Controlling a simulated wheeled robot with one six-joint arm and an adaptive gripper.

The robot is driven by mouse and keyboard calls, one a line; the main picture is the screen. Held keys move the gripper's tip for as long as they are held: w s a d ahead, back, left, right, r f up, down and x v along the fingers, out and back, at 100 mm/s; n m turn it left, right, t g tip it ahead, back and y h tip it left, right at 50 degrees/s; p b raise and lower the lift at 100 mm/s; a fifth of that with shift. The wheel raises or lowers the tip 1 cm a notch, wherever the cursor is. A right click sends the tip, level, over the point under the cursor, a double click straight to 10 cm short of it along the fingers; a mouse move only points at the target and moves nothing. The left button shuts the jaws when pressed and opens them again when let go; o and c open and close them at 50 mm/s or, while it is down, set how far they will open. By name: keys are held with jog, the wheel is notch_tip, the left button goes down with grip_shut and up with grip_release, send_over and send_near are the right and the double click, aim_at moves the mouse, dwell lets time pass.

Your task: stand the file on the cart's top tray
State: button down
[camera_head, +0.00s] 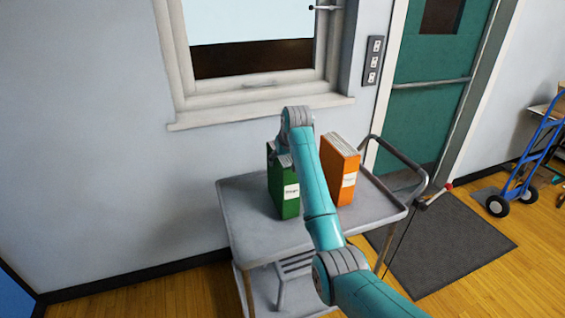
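A green file (286,198) with a white label stands upright on the left part of the cart's grey top tray (243,208). An orange file (341,172) with a white label stands upright to its right, with pale pages showing at its top. The grey end of my arm, with my gripper (283,160), is at the top of the green file. The fingers are mostly hidden, so I cannot tell whether they are closed on it.
The cart has a push handle (410,165) on its right and a lower shelf. It stands by the wall under a window (255,60). A green door (430,90), a dark mat (455,245) and a blue hand truck (530,165) are to the right. The tray's left front is bare.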

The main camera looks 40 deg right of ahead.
aim_at(289, 161)
jog(key=shift+f, duration=0.55)
jog(key=shift+c, duration=0.6)
grip_release()
jog(key=v, duration=1.2)
